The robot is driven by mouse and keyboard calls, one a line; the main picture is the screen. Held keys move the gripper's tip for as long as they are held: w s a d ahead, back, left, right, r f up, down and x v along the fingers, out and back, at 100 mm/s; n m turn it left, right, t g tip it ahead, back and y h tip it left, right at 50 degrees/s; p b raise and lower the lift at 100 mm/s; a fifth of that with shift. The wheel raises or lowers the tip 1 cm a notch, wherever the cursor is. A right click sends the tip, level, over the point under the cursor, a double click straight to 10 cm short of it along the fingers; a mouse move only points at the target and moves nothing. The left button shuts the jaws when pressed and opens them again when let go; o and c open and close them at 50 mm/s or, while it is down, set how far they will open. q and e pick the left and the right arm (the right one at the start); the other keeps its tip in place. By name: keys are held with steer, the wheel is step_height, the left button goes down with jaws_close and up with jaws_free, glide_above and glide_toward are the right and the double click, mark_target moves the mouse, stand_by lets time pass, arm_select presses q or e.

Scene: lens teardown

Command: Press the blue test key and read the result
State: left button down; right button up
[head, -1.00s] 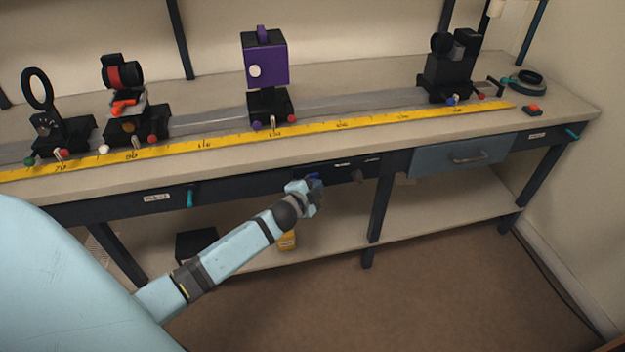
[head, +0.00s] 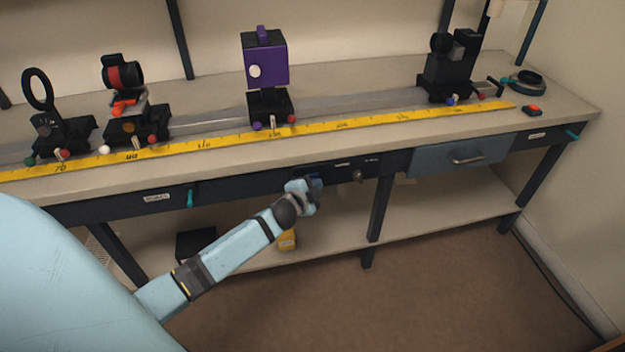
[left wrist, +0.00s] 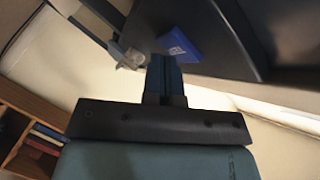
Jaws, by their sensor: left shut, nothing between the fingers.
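The blue test key (left wrist: 178,45) shows in the left wrist view as a blue block with a small white mark, on a dark panel. My left gripper (left wrist: 163,62) is shut and empty, its fingertips close to the key's near edge; I cannot tell whether they touch. In the head view my left gripper (head: 314,192) is at the dark front panel (head: 330,172) below the bench top, and it largely hides the key. No readable result shows. My right gripper is not in view.
A knob (head: 358,175) sits on the panel right of my gripper. The bench top above carries a yellow scale (head: 255,137) and several mounts, including a purple one (head: 266,64). A blue-grey drawer (head: 463,157) is further right.

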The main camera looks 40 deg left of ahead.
arm_select(q)
steer(key=shift+s+d, duration=0.5)
steer(key=shift+d, duration=0.05)
steer(key=s+d+p, duration=0.1)
steer(key=s+d, duration=0.2)
steer(key=shift+s+d, duration=0.1)
steer(key=shift+d, duration=0.3)
stand_by(0.8)
